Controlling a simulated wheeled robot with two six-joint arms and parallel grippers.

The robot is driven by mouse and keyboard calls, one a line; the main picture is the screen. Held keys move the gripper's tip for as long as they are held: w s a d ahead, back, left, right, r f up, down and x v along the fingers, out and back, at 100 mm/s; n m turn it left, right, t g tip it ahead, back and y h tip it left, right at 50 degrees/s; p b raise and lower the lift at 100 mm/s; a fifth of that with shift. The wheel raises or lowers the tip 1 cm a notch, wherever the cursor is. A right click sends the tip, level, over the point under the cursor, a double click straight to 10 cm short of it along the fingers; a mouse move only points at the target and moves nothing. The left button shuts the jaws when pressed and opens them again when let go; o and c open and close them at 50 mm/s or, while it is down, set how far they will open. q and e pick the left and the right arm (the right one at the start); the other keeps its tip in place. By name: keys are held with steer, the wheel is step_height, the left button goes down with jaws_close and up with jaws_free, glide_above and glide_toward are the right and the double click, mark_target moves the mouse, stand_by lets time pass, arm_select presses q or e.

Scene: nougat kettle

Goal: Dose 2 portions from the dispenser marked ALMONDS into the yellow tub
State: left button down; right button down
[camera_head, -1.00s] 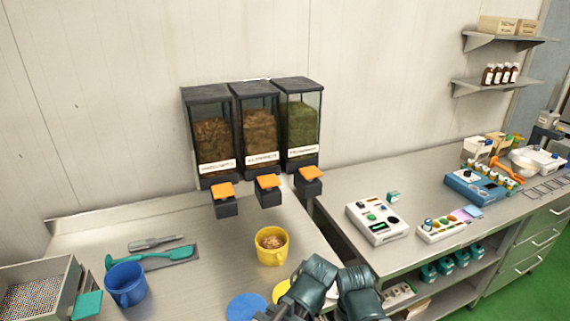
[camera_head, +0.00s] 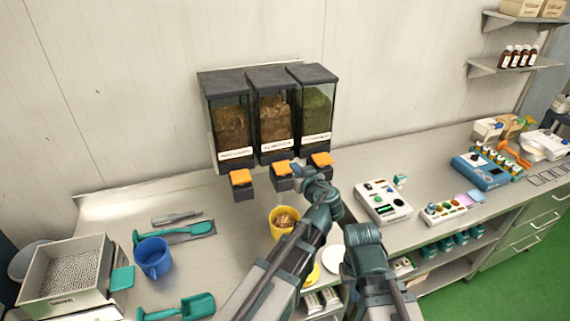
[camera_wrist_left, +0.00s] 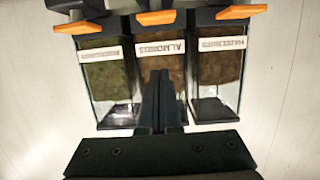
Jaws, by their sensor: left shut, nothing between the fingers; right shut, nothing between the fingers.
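Three dispensers stand side by side at the wall. The ALMONDS dispenser (camera_head: 274,117) is the middle one, filled with brown pieces; its label reads upside down in the left wrist view (camera_wrist_left: 160,50). Its orange lever (camera_head: 281,169) sits on a dark outlet. My left gripper (camera_head: 297,171) is shut and empty, at the right edge of this lever; I cannot tell whether it touches. Its shut fingers also show in the left wrist view (camera_wrist_left: 158,80). The yellow tub (camera_head: 277,230) stands below on the counter with brown pieces inside, partly hidden by my left arm. My right gripper's fingers are out of sight.
The neighbouring dispensers' levers (camera_head: 241,178) (camera_head: 321,160) are close on both sides. A blue mug (camera_head: 153,259), teal scoops (camera_head: 180,232) and a sieve box (camera_head: 70,275) lie left. A control box (camera_head: 383,203) stands on the right counter.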

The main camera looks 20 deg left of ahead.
arm_select(q)
steer(key=shift+w, duration=0.1)
steer(key=b, duration=0.3)
glide_above(285, 171)
steer(key=f, duration=0.2)
steer(key=shift+w+f, duration=0.35)
steer(key=shift+f, duration=0.05)
steer(key=shift+s+f+b, duration=0.25)
steer(key=shift+f+b, duration=0.8)
steer(key=shift+f, duration=0.15)
steer(key=shift+f+b, duration=0.7)
